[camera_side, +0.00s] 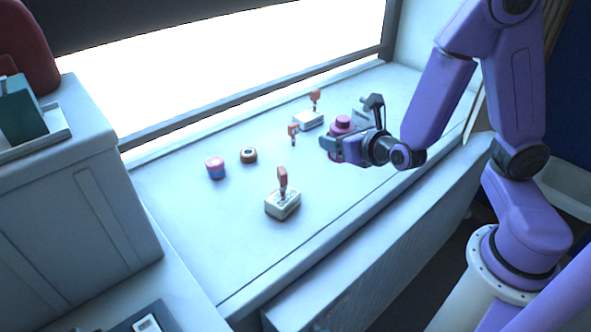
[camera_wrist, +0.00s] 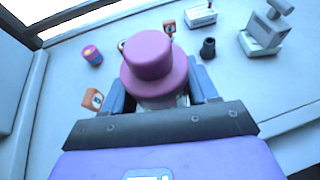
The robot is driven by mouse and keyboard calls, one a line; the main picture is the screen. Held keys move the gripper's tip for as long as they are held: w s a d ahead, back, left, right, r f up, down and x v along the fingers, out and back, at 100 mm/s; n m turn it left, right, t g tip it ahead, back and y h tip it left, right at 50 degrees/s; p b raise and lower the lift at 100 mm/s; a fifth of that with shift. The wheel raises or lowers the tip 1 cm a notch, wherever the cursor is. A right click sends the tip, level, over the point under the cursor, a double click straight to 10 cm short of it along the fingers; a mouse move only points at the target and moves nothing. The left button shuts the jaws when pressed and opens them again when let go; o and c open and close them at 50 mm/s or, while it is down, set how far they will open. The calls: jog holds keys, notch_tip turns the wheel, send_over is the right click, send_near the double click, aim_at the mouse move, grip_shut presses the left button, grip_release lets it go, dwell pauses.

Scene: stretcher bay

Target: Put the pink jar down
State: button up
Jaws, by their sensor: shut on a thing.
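The pink jar (camera_wrist: 152,55) has a wide pink lid with a narrower round top. In the wrist view it stands between the two blue-grey fingers of my gripper (camera_wrist: 163,92), which are shut on its paler body. In the side view the jar (camera_side: 342,124) is partly hidden behind my gripper (camera_side: 333,143). It looks upright. I cannot tell whether its base touches the counter or is just above it.
The pale counter (camera_side: 236,232) holds a pink-and-blue pot (camera_side: 215,168), a brown ring-like thing (camera_side: 248,155), a white box with an orange-topped stick (camera_side: 283,204) and a similar box (camera_side: 308,119) behind. A grey device (camera_wrist: 264,32) stands right of the jar. The counter's front left is clear.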

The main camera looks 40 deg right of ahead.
jog(key=w+f, duration=0.3)
jog(key=w, duration=0.1)
jog(key=w+f, duration=0.3)
jog(key=w, duration=0.2)
jog(key=w+a+f, duration=0.1)
jog(key=w+f, duration=0.2)
jog(key=w, duration=0.1)
jog(key=shift+w+f, duration=0.4)
jog(key=shift+f, duration=1.55)
jog(key=shift+f, duration=0.15)
jog(key=o, duration=1.1)
